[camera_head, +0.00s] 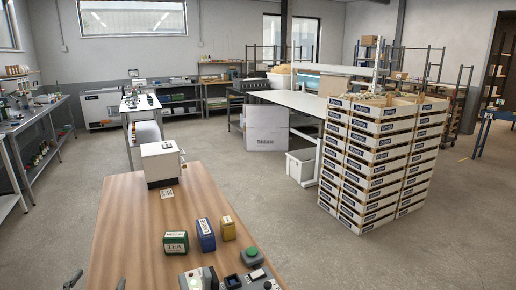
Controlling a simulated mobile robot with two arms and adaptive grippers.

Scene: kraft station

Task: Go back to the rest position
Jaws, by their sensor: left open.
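My left gripper (97,283) shows only by its two dark fingertips at the bottom left edge of the head view. The fingertips are wide apart with nothing seen between them, left of and partly over the front of the wooden table (130,232). The rest of the gripper is cut off by the frame. My right gripper is not seen.
On the table are a green tea box (175,243), a blue box (206,235), a yellow box (228,228), a green-button device (252,257) and a white machine (161,163). Stacked crates (371,170) stand to the right. Floor (280,220) between is clear.

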